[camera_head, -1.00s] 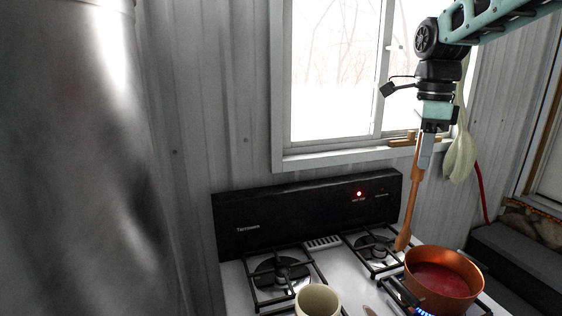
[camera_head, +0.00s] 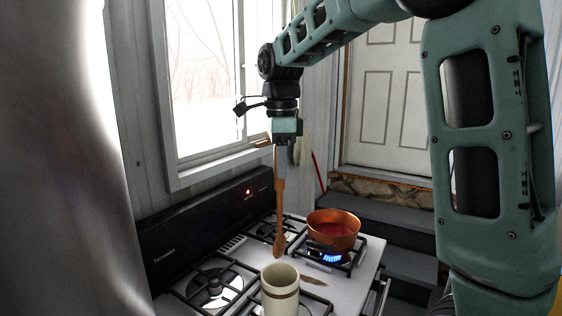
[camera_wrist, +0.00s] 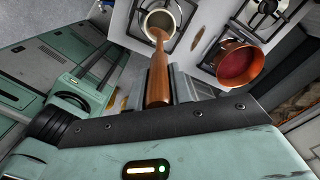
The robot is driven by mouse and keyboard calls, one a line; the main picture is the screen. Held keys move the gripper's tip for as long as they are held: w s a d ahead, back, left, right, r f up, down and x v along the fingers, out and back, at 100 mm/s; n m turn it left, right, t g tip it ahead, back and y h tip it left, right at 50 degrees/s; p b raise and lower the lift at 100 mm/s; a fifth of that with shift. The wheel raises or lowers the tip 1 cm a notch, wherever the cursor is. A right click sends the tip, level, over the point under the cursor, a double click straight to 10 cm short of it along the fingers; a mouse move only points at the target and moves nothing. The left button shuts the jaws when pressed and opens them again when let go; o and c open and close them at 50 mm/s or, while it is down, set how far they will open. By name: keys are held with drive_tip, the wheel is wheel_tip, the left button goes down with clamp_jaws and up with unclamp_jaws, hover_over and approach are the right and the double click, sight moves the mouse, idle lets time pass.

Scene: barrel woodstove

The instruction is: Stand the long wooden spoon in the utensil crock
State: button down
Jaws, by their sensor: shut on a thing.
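The long wooden spoon (camera_head: 280,205) hangs upright, bowl end down, from my gripper (camera_head: 281,160), which is shut on its upper part. The utensil crock (camera_head: 280,295), cream with a brown band, stands on the stove at the front. In the head view the spoon's lower end is just above and behind the crock's rim. In the wrist view the spoon (camera_wrist: 158,75) points toward the crock (camera_wrist: 163,17), its far end overlapping the opening. I cannot tell whether the tip is inside the rim. My fingers partly hide the spoon's top.
A copper pot (camera_head: 334,229) with red contents sits on a lit burner right of the spoon. A small brown utensil (camera_head: 313,280) lies on the stove top beside the crock. The dark stove back panel (camera_head: 200,235) stands behind, below the window.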

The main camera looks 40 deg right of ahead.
sight(281, 188)
drive_tip(key=shift+f+b, duration=1.75)
drive_tip(key=shift+f, duration=0.45)
drive_tip(key=shift+f+b, duration=2.45)
drive_tip(key=shift+f, duration=1.95)
drive_tip(key=c, duration=1.2)
unclamp_jaws()
drive_tip(key=shift+o, duration=0.2)
wheel_tip(281, 188, up, 17)
drive_tip(key=shift+r+b, duration=0.2)
drive_tip(key=shift+b, duration=0.1)
drive_tip(key=shift+f, duration=0.1)
